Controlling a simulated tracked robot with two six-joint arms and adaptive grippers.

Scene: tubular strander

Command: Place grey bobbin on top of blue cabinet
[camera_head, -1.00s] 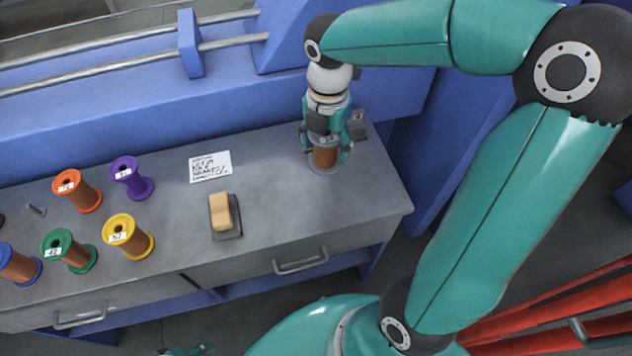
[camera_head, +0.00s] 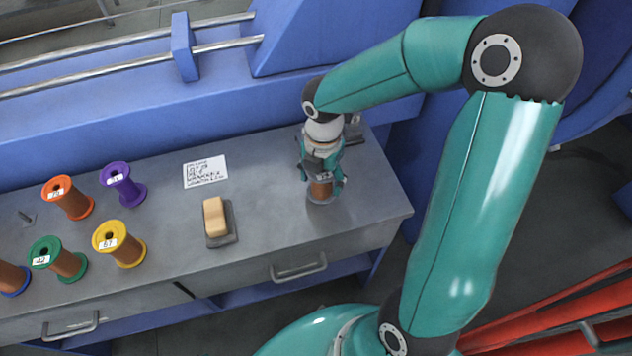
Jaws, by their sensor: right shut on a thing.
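My right gripper (camera_head: 320,180) points down over the right part of the grey worktop and is shut on the grey bobbin (camera_head: 321,199). The bobbin is upright, with brown winding and a grey lower flange; the gripper hides its upper part. I cannot tell whether its base touches the worktop or is slightly above it. No separate blue cabinet can be made out for certain. My left gripper is not in view.
On the grey worktop (camera_head: 270,210) stand orange (camera_head: 70,200), purple (camera_head: 125,186), green (camera_head: 60,260) and yellow (camera_head: 120,245) bobbins. A tan-topped block (camera_head: 217,220) and a written card (camera_head: 205,172) lie mid-table. Blue machinery (camera_head: 120,115) runs behind.

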